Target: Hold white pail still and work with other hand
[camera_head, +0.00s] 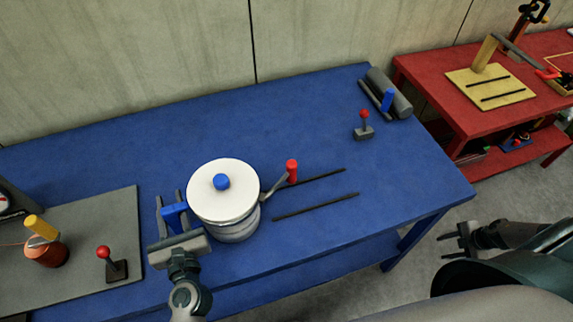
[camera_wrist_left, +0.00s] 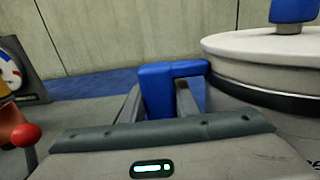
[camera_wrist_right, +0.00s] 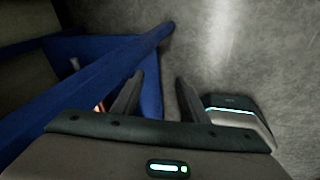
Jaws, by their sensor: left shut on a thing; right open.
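The white pail (camera_head: 235,225) stands upright on the blue table (camera_head: 300,120), with a white lid (camera_head: 205,190) and a blue knob (camera_head: 222,182) on top. A grey lever with a red grip (camera_head: 291,168) sticks out from its right side. My left gripper (camera_head: 171,205) is at the pail's left side, shut on its blue handle (camera_wrist_left: 170,85), which shows between the fingers in the left wrist view. My right gripper (camera_head: 452,241) is open and empty, off the table's right end; its fingers in the right wrist view (camera_wrist_right: 158,85) have only floor and table frame beyond.
Two dark slots (camera_head: 315,206) lie right of the pail. A small red-knobbed lever (camera_head: 364,125) and a grey cylinder with a blue handle (camera_head: 390,95) are at the back right. A grey mat (camera_head: 70,260) holds a copper-coloured spool (camera_head: 47,252). A red table (camera_head: 450,110) stands beyond.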

